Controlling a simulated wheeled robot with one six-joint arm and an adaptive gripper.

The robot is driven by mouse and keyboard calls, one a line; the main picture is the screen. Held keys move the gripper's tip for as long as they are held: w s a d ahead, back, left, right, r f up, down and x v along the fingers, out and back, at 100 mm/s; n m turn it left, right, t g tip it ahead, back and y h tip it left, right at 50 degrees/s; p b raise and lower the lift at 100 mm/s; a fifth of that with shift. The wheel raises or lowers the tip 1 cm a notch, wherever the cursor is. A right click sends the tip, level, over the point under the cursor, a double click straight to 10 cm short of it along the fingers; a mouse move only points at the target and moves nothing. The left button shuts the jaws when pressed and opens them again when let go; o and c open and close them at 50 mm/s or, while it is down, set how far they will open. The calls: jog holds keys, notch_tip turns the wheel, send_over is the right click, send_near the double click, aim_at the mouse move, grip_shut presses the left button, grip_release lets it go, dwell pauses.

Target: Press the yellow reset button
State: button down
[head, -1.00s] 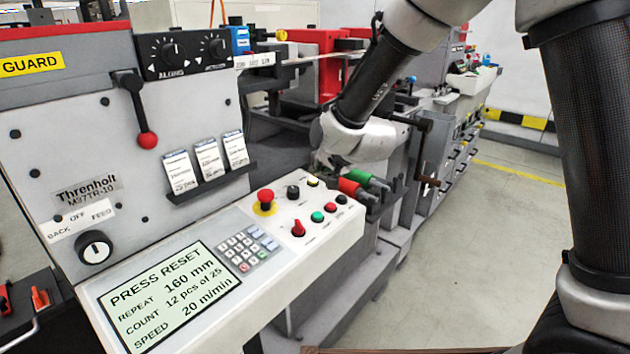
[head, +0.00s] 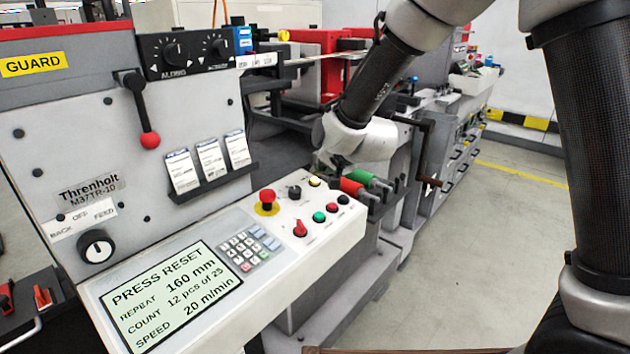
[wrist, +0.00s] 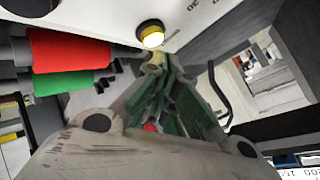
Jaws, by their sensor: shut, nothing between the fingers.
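The yellow reset button (head: 315,181) sits at the back right of the white sloping control panel (head: 285,262). In the wrist view the lit yellow button (wrist: 151,34) is near the top centre, in a dark ring. My gripper (head: 337,163) is just above and behind the button in the head view, its fingers partly hidden by the wrist. In the wrist view my gripper (wrist: 157,62) is shut and empty, with its fingertips just below the button in the picture. A small gap seems to separate them; contact cannot be told for sure. The screen (head: 167,298) reads PRESS RESET.
Red and green rollers (head: 352,187) stand close to my gripper on the right. Open floor lies further right.

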jog(key=shift+f, duration=0.15)
jog(key=shift+f, duration=0.3)
jog(key=shift+a+f, duration=0.1)
jog(key=shift+f, duration=0.35)
dwell(1.0)
jog(key=shift+r, duration=0.9)
jog(key=r, duration=0.5)
jog(key=shift+s+d, duration=0.25)
jog(key=shift+d, duration=0.1)
